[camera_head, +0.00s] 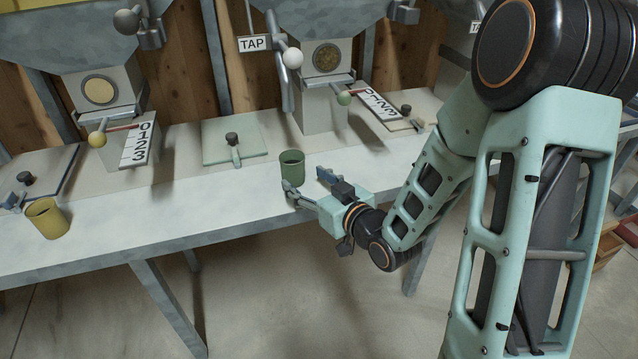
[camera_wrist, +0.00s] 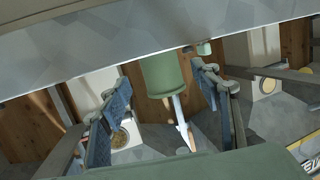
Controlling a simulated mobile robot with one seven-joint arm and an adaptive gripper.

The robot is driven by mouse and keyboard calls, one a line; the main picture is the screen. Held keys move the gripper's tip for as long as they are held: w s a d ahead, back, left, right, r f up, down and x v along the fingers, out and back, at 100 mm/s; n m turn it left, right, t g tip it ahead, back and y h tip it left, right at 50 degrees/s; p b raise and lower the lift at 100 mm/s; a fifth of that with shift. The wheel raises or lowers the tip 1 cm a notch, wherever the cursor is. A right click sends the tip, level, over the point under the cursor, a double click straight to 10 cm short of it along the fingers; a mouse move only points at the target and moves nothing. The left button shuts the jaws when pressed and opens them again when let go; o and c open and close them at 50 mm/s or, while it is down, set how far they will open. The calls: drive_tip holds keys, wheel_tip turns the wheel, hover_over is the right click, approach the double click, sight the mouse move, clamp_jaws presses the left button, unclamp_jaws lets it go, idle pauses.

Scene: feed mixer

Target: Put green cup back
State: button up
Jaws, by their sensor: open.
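The green cup (camera_head: 291,168) stands upright near the front edge of the pale metal table (camera_head: 180,228). Its dark inside shows, but I cannot tell whether it holds anything. My gripper (camera_head: 307,183) is low at the table's front edge, just in front and to the right of the cup, with its fingers apart. In the wrist view, which looks upside down, the green cup (camera_wrist: 165,74) lies between the two blue-padded fingers. Clear gaps show on both sides, and neither finger appears to touch it.
A pale green board (camera_head: 234,140) with a dark knob lies behind the cup. A yellow cup (camera_head: 47,218) stands at the left. Feed dispensers with a yellow-ball lever (camera_head: 97,139), a green-ball lever (camera_head: 344,98) and a white-ball tap lever (camera_head: 292,58) stand behind. Bare tabletop lies left of the cup.

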drive_tip(key=shift+s+d+r+p, duration=0.1)
drive_tip(key=shift+r+p, duration=0.1)
drive_tip(key=shift+p, duration=0.3)
drive_tip(key=p+v, duration=0.4)
drive_tip(key=p, duration=0.5)
drive_tip(key=shift+s+d+p, duration=0.25)
drive_tip(key=shift+s+p, duration=0.2)
drive_tip(key=shift+p, duration=0.25)
